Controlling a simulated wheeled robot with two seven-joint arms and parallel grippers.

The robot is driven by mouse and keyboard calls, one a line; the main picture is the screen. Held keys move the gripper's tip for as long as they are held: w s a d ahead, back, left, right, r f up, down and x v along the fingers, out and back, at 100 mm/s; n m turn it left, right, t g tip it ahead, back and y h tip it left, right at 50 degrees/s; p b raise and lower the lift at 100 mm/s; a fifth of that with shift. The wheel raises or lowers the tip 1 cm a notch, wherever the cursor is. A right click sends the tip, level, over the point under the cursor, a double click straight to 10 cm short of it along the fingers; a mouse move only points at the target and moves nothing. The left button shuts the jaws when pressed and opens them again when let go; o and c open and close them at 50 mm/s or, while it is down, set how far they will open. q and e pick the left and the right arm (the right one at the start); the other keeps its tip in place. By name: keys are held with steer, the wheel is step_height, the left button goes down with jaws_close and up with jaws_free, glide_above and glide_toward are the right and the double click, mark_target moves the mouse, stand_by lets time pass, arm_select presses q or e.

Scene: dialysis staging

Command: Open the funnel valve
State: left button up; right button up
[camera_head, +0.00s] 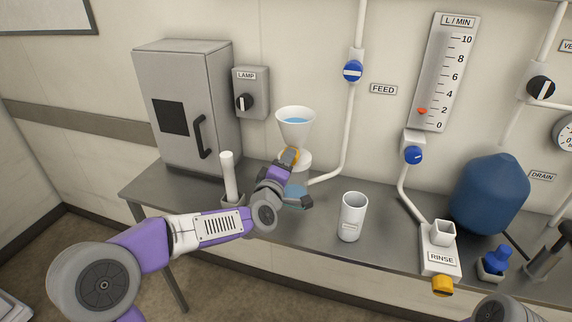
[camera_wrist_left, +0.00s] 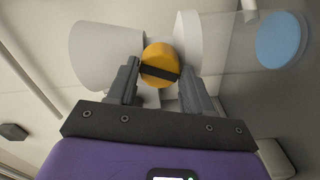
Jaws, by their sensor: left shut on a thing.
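The white funnel (camera_head: 296,130) stands at the back of the grey bench with blue liquid in its cone. Its yellow valve knob (camera_head: 289,156) sits below the cone, above a white base (camera_head: 303,161). My left gripper (camera_wrist_left: 160,75) is shut on the yellow knob (camera_wrist_left: 158,58), one finger on each side. In the left wrist view the knob's dark bar lies slightly tilted, roughly along the line from the cone (camera_wrist_left: 100,58) to the base. In the head view my left wrist partly hides the knob and the fingers. My right gripper is not in view.
A white cup (camera_head: 352,217) stands right of my left wrist. A white rod stands upright in a holder (camera_head: 229,180) to its left. A grey cabinet (camera_head: 185,105) is behind. A rinse unit (camera_head: 440,255) and blue tank (camera_head: 490,195) are on the right.

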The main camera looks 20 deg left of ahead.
arm_select(q)
steer(key=n, duration=0.4)
steer(key=shift+n, duration=0.4)
stand_by(0.4)
steer(key=o, duration=1)
steer(key=shift+o, duration=0.2)
steer(key=shift+s, duration=0.1)
steer(key=s, duration=0.7)
steer(key=shift+s+a+p, duration=0.15)
steer(key=shift+s+p, duration=0.05)
steer(key=shift+p, duration=0.15)
